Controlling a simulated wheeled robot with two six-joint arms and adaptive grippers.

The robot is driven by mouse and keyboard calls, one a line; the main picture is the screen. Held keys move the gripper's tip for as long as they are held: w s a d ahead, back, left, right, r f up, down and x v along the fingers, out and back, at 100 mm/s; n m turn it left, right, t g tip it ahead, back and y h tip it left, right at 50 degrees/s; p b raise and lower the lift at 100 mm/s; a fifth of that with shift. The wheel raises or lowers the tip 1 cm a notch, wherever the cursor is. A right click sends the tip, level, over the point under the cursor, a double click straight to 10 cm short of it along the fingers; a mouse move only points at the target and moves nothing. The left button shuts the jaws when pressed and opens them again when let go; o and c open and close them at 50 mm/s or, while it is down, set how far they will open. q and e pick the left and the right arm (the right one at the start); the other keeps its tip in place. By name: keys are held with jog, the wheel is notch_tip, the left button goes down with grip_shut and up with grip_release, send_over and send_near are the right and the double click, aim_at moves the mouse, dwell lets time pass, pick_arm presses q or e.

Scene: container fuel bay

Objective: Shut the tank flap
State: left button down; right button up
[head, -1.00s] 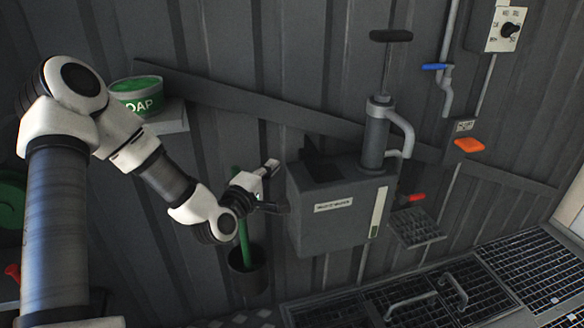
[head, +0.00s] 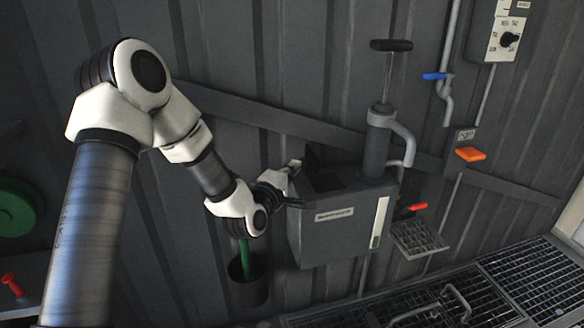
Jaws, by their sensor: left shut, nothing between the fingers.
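The grey tank (head: 340,232) is a box on the corrugated wall, with a label on its front and a pale gauge strip at its right edge. Its flap (head: 315,158) appears as a dark plate standing up at the top left of the tank, partly behind my gripper, so its exact angle is hard to tell. The tank's top looks open and dark inside. My left gripper (head: 292,168) is shut and empty at the tank's upper left edge, close to the flap; I cannot tell whether it touches. My right gripper is not in view.
A hand pump (head: 377,140) with a black handle rises at the tank's right. A red lever (head: 417,207), drip grate (head: 420,239), orange handle (head: 470,154) and blue-handled valve (head: 434,76) lie further right. A dark pot (head: 248,290) sits below my gripper.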

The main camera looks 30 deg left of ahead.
aim_at(315, 158)
pick_arm(q)
jog(key=w+d+r+m+g+p, duration=0.1)
jog(key=p, duration=0.3)
jog(key=w+d+r+m+g+p, duration=0.1)
jog(key=m+g+p, duration=0.1)
jog(key=p, duration=0.2)
jog(key=w+d+r+m+g+p, duration=0.1)
jog(key=w+p, duration=0.1)
jog(key=p, duration=0.2)
jog(key=shift+w+d+m+g+y+p, duration=0.1)
jog(key=shift+d+m+g+y+p, duration=0.2)
jog(key=shift+d+g+y+p, duration=0.1)
jog(key=w+d+f+m+g+y+p, duration=0.1)
jog(key=w+g+p, duration=0.1)
jog(key=p, duration=0.3)
jog(key=w+d+f+m+g+y+p, duration=0.1)
jog(key=w+d+m+g+p, duration=0.1)
jog(key=p, duration=0.3)
jog(key=shift+d+f, duration=0.15)
jog(key=shift+d, duration=0.05)
jog(key=shift+w+d+f, duration=0.25)
jog(key=shift+w+f, duration=0.1)
jog(key=shift+f, duration=0.15)
jog(key=shift+w+d+f, duration=0.35)
jog(key=shift+w+f, duration=0.1)
jog(key=shift+f, duration=0.15)
